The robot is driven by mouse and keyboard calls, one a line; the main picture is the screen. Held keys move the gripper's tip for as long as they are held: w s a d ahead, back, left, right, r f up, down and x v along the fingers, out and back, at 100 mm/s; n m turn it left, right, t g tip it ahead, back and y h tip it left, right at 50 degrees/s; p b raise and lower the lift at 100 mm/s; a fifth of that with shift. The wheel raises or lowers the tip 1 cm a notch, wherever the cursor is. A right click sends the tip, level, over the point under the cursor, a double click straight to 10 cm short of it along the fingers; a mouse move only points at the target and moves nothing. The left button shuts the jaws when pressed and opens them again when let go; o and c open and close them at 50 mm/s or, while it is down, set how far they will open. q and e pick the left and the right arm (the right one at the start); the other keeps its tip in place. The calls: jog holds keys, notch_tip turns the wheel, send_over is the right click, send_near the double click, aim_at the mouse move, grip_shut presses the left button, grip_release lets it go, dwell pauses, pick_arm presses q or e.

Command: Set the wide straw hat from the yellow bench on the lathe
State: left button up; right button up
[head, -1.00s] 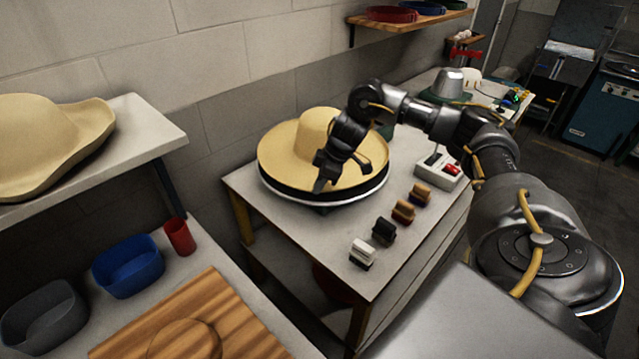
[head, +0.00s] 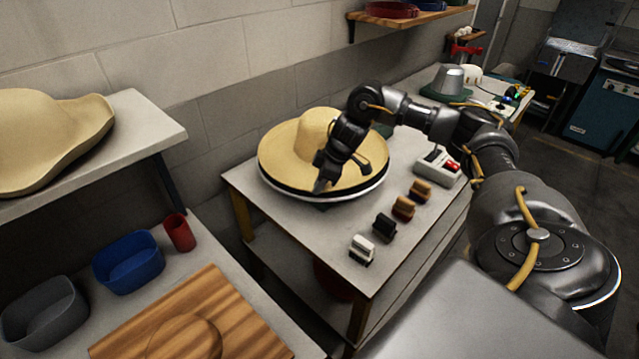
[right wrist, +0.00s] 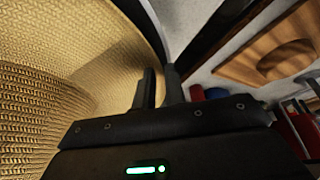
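The wide straw hat (head: 290,155) lies level, crown up, on the table with a yellow leg. A dark layer with a pale rim (head: 372,192) shows under its brim; I cannot tell if it belongs to a stand. My right gripper (head: 323,183) points down at the near brim. In the right wrist view its two fingers (right wrist: 160,88) are close together, with the straw brim (right wrist: 75,85) running in between them. They look closed on the brim's edge. My left gripper is out of view. I cannot identify the lathe for sure.
Several small blocks (head: 384,226) and a grey switch box (head: 437,167) line the table's right side. A second hat (head: 45,140) rests on the left shelf. Bins (head: 128,262) and a wooden board (head: 235,305) are lower left.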

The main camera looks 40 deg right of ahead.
jog(key=o, duration=0.4)
jog(key=shift+o, duration=0.2)
jog(key=b+v, duration=0.1)
jog(key=v, duration=0.3)
jog(key=shift+d+r, duration=0.1)
jog(key=shift+r, duration=0.15)
jog(key=p+v, duration=0.1)
jog(key=v, duration=0.5)
jog(key=shift+r+p, duration=0.2)
jog(key=shift+p, duration=0.15)
